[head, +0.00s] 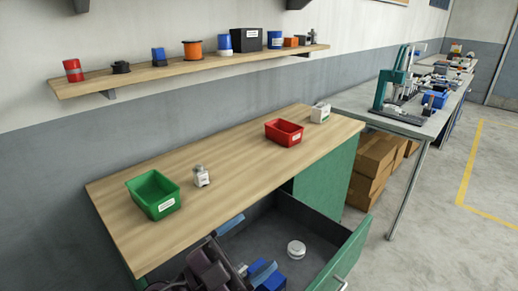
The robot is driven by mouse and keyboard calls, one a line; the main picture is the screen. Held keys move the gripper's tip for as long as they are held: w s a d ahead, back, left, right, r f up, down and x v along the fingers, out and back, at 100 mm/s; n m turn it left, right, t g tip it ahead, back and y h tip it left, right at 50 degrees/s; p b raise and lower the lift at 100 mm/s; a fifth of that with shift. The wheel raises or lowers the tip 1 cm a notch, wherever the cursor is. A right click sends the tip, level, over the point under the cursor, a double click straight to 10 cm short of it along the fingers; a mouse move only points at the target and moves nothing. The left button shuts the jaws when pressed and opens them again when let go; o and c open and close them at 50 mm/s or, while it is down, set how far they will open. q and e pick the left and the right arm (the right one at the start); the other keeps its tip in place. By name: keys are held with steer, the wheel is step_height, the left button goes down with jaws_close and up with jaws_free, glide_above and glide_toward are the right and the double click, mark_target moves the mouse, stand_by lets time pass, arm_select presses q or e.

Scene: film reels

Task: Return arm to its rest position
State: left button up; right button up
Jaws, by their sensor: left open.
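My left gripper (246,250) is at the bottom of the head view, over the open drawer (350,250) of the green cabinet. Its dark wrist comes in from below, and its blue fingers are apart, with nothing seen between them. A round white reel-like object (296,249) lies in the drawer, to the right of the fingers and apart from them. My right gripper is not in view. The part of the drawer behind my arm is hidden.
The wooden bench top (230,205) above the drawer bears a green bin (153,194), a small whitish bottle (201,176), a red bin (284,132) and a white box (320,112). A wall shelf (190,73) holds several items. The drawer front juts out at right.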

arm_select(q)
steer(key=a+f+n+t+y, duration=0.3)
steer(key=a+f+n+y, duration=0.1)
steer(key=a+n+y, duration=0.6)
steer(key=a+f+n+t+y, duration=0.3)
steer(key=a+f+n+y, duration=0.1)
steer(key=a+n+y, duration=0.6)
steer(key=s+a+f+g, duration=0.3)
steer(key=s+f+g, duration=0.4)
steer(key=s, duration=0.3)
steer(key=s+a+f+g, duration=0.3)
steer(key=s+f+g, duration=0.4)
steer(key=s, duration=0.4)
steer(key=w+f+t, duration=0.8)
steer(key=f, duration=0.2)
steer(key=shift+m+h, duration=0.3)
steer(key=shift+d, duration=0.1)
